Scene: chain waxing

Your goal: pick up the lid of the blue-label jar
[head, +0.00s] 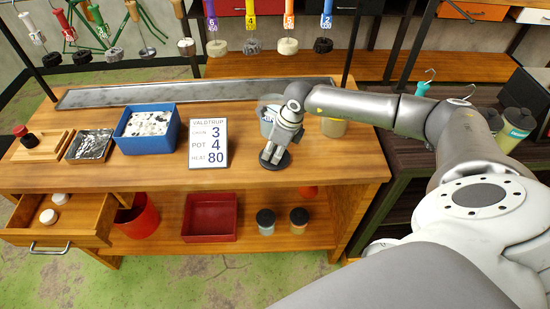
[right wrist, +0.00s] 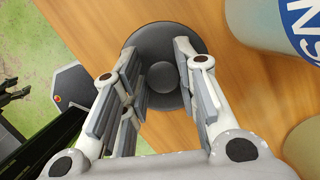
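A dark round lid with a central knob lies flat on the wooden workbench, seen in the right wrist view (right wrist: 150,38) and partly in the head view (head: 284,162). My right gripper (head: 273,152) points down over it. In the right wrist view its fingers (right wrist: 156,56) are apart, one on each side of the knob, with a visible gap; I cannot tell whether they touch the lid. The blue-label jar (right wrist: 280,28) stands close by, to the right in that view; in the head view (head: 266,113) it is partly hidden behind my gripper. My left gripper is not in view.
A yellowish jar (head: 333,128) stands right of the blue-label jar. A sign (head: 208,134) reading 3, 4, 80 stands left of my gripper, beside a blue bin (head: 172,136). A drawer (head: 88,222) is open at the front left. The bench front near the lid is clear.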

